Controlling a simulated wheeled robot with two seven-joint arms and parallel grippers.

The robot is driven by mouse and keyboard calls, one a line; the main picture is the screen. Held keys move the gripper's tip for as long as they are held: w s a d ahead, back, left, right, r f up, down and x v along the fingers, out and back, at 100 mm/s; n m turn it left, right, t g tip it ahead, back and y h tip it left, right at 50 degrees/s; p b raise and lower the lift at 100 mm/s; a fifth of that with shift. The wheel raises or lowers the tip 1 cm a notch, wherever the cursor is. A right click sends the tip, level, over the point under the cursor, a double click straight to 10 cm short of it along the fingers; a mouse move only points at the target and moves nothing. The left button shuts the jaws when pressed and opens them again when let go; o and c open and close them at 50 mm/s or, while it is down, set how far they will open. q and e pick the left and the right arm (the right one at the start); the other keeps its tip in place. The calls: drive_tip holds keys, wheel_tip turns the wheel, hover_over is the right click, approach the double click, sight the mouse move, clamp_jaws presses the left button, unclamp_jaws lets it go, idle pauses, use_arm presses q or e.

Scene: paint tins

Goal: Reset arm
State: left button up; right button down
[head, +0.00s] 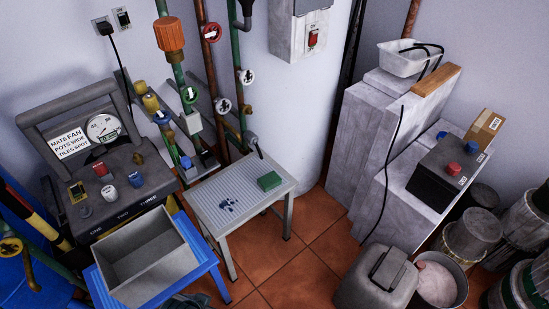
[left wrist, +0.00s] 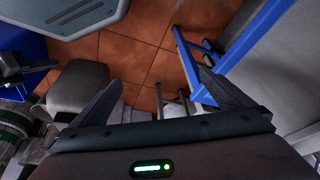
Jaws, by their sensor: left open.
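My left gripper (left wrist: 158,78) shows only in the left wrist view. Its two dark fingers are spread wide with nothing between them, above the orange tiled floor. Several paint-stained tins (head: 471,234) stand at the right of the head view. One with green on it (head: 520,290) is at the lower right corner, cut off by the edge.
A small grey table (head: 215,190) holds a green block (head: 269,181). A grey open bin (head: 150,255) sits on a blue stand (head: 205,258). A grey lidded container (head: 375,282) and a bucket (head: 462,283) stand right. Tiled floor (head: 300,255) is clear between them.

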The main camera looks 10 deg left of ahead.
use_arm(q)
wheel_tip(320, 180, down, 26)
drive_tip(key=s+d+t+b, duration=0.1)
drive_tip(key=d, duration=0.1)
drive_tip(key=shift+s+d+f+h, duration=0.15)
drive_tip(key=shift+s+h, duration=0.2)
drive_tip(key=shift+h, duration=0.05)
use_arm(e)
drive_tip(key=shift+s+d+f+g, duration=0.4)
drive_tip(key=shift+d+f, duration=0.05)
drive_tip(key=shift+d, duration=0.1)
use_arm(q)
drive_tip(key=c, duration=1)
drive_tip(key=shift+c, duration=0.2)
use_arm(e)
drive_tip(key=shift+w+r, duration=0.1)
